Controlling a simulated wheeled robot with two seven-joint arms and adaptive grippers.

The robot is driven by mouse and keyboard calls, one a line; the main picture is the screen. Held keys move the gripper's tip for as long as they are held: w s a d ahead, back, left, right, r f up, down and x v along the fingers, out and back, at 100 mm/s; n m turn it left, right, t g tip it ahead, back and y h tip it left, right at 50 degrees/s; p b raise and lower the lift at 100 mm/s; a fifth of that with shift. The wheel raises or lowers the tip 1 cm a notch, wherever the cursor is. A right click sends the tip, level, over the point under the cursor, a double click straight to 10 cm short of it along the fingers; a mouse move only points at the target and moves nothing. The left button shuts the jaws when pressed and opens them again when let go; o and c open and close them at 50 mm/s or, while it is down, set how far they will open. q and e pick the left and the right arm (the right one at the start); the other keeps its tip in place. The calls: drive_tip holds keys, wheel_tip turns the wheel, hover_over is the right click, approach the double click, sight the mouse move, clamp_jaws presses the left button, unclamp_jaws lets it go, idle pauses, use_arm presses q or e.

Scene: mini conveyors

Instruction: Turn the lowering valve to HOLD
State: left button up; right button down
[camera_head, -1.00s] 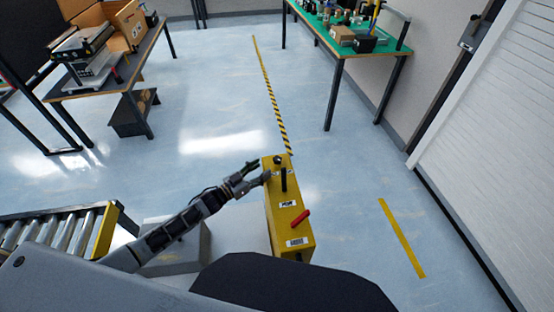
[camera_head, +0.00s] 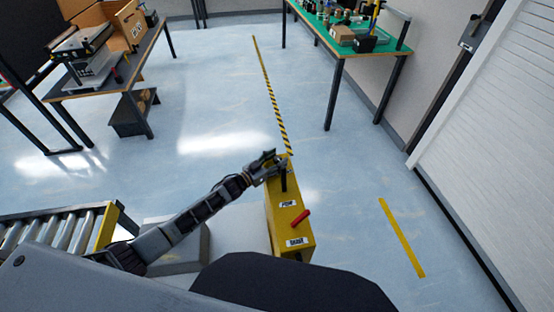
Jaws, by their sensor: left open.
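A yellow control box (camera_head: 280,228) stands upright near the bottom centre. A black upright lever (camera_head: 284,181) is on its upper part, above a white label (camera_head: 288,204) that seems to read PUMP. A red lever (camera_head: 301,218) sits lower, above another white label (camera_head: 296,242). My left gripper (camera_head: 277,160) is open at the top end of the box, close to the black lever. It covers the spot where a small dark knob showed earlier, so the valve and any HOLD marking are hidden. I cannot tell whether the fingers touch it. My right gripper is out of view.
A roller conveyor (camera_head: 60,230) is at the lower left. A workbench (camera_head: 125,70) with boxes stands at the upper left and a green-topped bench (camera_head: 335,45) at the upper right. The floor beyond the box is clear. A white slatted shutter (camera_head: 495,140) is at the right.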

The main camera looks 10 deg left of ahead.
use_arm(q)
drive_tip(key=shift+w+d, duration=0.1)
drive_tip(key=shift+c, duration=0.3)
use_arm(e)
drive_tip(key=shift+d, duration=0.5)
